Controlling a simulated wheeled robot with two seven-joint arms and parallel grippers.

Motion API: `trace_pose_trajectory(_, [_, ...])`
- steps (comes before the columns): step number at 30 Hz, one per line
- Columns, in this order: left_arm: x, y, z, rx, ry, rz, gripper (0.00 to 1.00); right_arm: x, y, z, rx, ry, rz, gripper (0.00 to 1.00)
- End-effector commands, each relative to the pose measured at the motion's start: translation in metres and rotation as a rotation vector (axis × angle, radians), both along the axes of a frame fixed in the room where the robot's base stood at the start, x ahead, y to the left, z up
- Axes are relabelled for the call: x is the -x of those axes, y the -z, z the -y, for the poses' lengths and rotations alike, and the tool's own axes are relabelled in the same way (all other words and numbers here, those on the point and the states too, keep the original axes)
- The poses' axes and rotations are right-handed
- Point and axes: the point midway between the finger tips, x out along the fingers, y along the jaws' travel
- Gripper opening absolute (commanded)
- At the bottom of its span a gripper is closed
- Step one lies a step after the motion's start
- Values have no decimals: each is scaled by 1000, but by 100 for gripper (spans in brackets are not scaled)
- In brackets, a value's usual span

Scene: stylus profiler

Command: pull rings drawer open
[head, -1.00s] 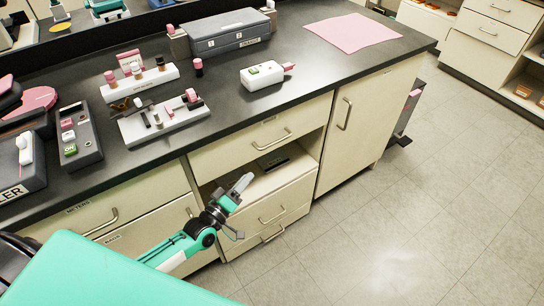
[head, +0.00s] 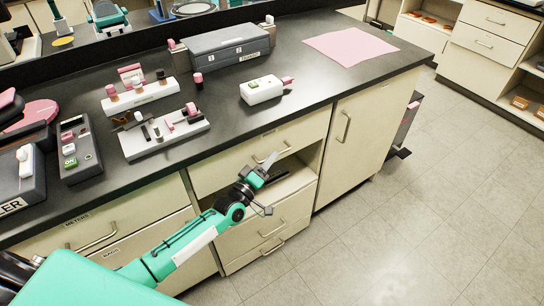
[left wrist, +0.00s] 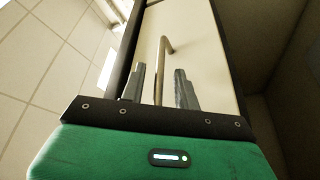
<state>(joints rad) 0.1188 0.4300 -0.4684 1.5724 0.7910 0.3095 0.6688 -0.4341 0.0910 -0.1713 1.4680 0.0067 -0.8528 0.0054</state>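The upper middle drawer (head: 232,171) under the black bench is cream and looks shut. Its small label cannot be read, so I cannot tell from words that it is the rings drawer. My left gripper (head: 265,164) is in front of this drawer at its handle. In the left wrist view, the metal bar handle (left wrist: 161,68) stands between the two grey fingers of my left gripper (left wrist: 160,84). The fingers are apart, with a gap showing on both sides of the bar. The cream drawer front (left wrist: 191,35) is close behind. My right gripper is not in view.
An open shelf space (head: 292,180) lies below this drawer, with more drawers (head: 262,232) under it. A cupboard door (head: 360,140) is to the right. The floor (head: 400,240) in front is clear.

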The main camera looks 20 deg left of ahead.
Motion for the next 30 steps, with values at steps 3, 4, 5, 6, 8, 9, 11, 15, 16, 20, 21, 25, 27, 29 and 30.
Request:
trace_pose_trajectory(3, [-9,-3,3,0,0,1,32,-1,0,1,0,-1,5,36])
trace_pose_trajectory(4, [-11,-3,4,0,0,0,32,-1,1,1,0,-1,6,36])
trace_pose_trajectory(5, [-12,-3,4,0,0,0,32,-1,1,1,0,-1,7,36])
trace_pose_trajectory(6, [-13,-3,4,0,0,0,32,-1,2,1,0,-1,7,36])
trace_pose_trajectory(8, [-14,-3,5,0,0,0,32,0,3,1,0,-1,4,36])
trace_pose_trajectory(9, [-14,-3,5,0,0,0,32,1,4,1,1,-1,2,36])
trace_pose_trajectory(11, [-14,-3,5,0,0,0,32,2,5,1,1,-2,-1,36])
trace_pose_trajectory(15, [-14,-3,5,0,0,0,30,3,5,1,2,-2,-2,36])
trace_pose_trajectory(16, [-14,-3,5,0,0,0,24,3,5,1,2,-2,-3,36])
trace_pose_trajectory(20, [-14,-3,5,0,0,0,0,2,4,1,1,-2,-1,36])
trace_pose_trajectory(21, [-14,-3,5,0,0,0,0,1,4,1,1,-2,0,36])
trace_pose_trajectory(25, [-14,-3,5,0,0,0,0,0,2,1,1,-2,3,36])
trace_pose_trajectory(27, [-13,-3,5,0,0,0,0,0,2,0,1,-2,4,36])
trace_pose_trajectory(29, [-12,-3,6,0,0,0,0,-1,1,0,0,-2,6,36])
trace_pose_trajectory(30, [-11,-3,7,0,1,-2,0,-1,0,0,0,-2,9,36])
